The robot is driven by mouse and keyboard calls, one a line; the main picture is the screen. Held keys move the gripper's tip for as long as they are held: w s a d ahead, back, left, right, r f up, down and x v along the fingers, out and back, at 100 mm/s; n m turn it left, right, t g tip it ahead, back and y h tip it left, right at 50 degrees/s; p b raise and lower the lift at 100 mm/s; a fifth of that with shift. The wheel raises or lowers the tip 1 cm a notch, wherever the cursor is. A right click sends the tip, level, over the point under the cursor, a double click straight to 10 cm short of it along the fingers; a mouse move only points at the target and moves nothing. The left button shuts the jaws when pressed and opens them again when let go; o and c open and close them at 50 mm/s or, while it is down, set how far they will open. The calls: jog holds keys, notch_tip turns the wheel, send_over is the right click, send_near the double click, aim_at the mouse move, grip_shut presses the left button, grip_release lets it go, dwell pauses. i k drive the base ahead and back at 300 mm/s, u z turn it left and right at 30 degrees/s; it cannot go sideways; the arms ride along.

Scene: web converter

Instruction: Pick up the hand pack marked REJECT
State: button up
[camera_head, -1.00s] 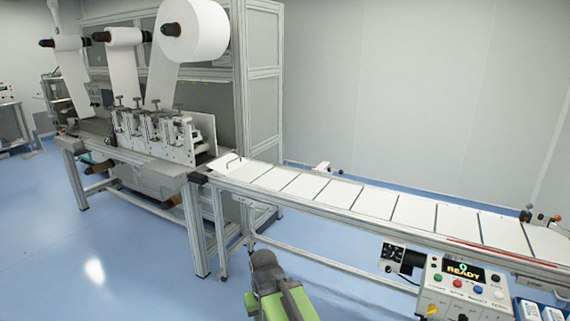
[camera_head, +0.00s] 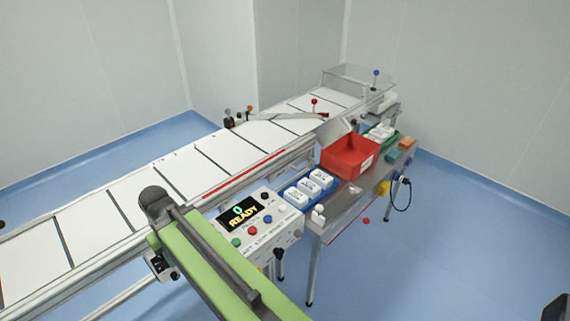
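Several small white packs with dark print stand on the side table, in blue trays (camera_head: 297,207). The near pack (camera_head: 296,195) is at the left, and another pack (camera_head: 321,177) is at the right end of the row. More white packs (camera_head: 380,132) lie in a green tray (camera_head: 391,142) farther back. The print is too small to read, so I cannot tell which pack is marked REJECT. My green and grey arm crosses the lower middle of the view, over the conveyor's near side.
A red bin (camera_head: 350,154) with a white label stands on the side table (camera_head: 345,202). The control panel (camera_head: 256,231) reads READY. The conveyor (camera_head: 190,167) runs along the back.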

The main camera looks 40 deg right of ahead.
aim_at(309, 188)
jog(key=u, duration=0.1)
jog(key=k, duration=0.9)
jog(key=z, duration=0.15)
jog(key=i, duration=1.4)
jog(key=u, duration=0.05)
